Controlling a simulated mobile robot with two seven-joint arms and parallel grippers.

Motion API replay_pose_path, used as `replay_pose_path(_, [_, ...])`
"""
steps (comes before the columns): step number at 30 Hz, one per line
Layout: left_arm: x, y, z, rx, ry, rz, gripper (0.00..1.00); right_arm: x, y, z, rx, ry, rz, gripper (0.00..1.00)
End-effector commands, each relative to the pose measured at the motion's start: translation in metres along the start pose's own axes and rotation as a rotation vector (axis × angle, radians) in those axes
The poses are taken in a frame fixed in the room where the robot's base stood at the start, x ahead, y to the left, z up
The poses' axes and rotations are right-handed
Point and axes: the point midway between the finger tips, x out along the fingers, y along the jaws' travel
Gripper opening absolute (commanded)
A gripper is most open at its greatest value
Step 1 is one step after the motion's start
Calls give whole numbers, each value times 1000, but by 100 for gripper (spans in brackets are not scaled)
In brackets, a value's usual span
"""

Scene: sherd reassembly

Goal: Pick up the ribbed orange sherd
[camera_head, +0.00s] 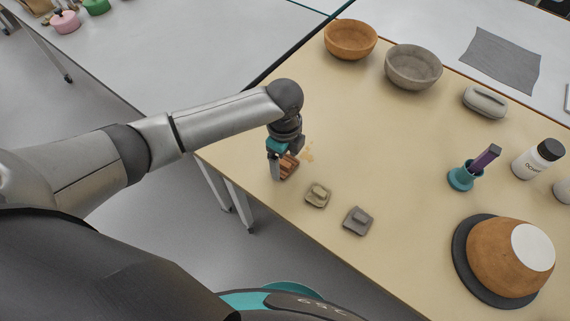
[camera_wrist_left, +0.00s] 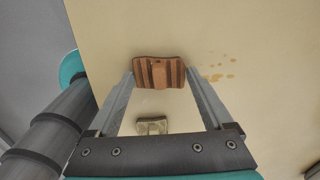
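The ribbed orange sherd (camera_head: 290,165) lies near the left edge of the cream table, with dark brown ribs and a raised block on its middle in the left wrist view (camera_wrist_left: 160,73). My left gripper (camera_head: 281,170) points down at it and partly hides it in the head view. In the left wrist view the left gripper's fingers (camera_wrist_left: 160,76) are spread wide, one at each side of the sherd. I cannot tell whether the tips touch it or are level with it. My right gripper is not in view.
A beige sherd (camera_head: 317,195) and a grey sherd (camera_head: 357,221) lie close by. Two bowls, orange (camera_head: 350,39) and grey (camera_head: 413,68), stand at the back. The table's middle is clear.

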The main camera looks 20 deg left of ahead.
Motion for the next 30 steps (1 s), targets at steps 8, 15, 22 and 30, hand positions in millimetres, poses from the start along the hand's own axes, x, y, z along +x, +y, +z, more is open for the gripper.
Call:
replay_pose_path(8, [0,0,0,-1,0,0,52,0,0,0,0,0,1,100])
replay_pose_path(15, [0,0,0,-1,0,0,25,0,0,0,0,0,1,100])
replay_pose_path(22, [-1,0,0,-1,0,-1,24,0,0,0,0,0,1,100])
replay_pose_path(30, [-22,-1,1,-1,-1,-2,24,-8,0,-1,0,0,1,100])
